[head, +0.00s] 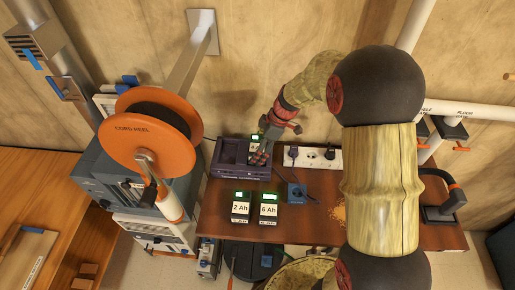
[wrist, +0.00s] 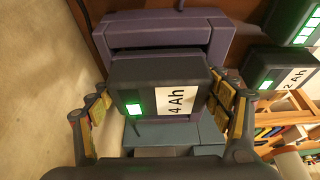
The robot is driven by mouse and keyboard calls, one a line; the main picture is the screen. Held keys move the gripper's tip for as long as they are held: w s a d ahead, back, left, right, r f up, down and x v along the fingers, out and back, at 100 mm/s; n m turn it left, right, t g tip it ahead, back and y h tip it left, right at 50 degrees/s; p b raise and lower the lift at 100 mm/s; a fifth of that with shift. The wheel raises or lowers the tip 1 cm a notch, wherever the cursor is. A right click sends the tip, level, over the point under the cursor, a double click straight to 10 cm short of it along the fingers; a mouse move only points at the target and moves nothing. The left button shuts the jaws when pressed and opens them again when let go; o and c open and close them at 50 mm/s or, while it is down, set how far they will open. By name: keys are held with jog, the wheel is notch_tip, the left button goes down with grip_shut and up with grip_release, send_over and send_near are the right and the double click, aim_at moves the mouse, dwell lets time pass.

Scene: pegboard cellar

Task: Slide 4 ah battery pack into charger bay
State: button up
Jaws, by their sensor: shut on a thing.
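The 4 Ah battery pack (wrist: 158,78) is a dark block with a white "4 Ah" label and a lit green display. My gripper (wrist: 165,98) is shut on it, one finger with yellow pads on each side. In the head view my gripper (head: 264,150) is at the right part of the charger, and little of the pack (head: 255,140) shows. The dark purple charger (head: 228,158) stands at the back left of the bench. In the wrist view the charger (wrist: 165,32) lies directly beyond the pack, which covers part of it. I cannot tell whether they touch.
A 2 Ah pack (head: 241,208) and a 6 Ah pack (head: 269,209) stand on the brown bench (head: 318,222) in front of the charger. A white power strip (head: 318,157) is right of my gripper. An orange reel (head: 150,143) rises at the left.

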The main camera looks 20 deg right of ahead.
jog(key=o, duration=1.1)
jog(key=shift+o, duration=0.3)
jog(key=shift+r, duration=0.1)
jog(key=shift+r+p, duration=1.25)
jog(key=shift+r, duration=1.65)
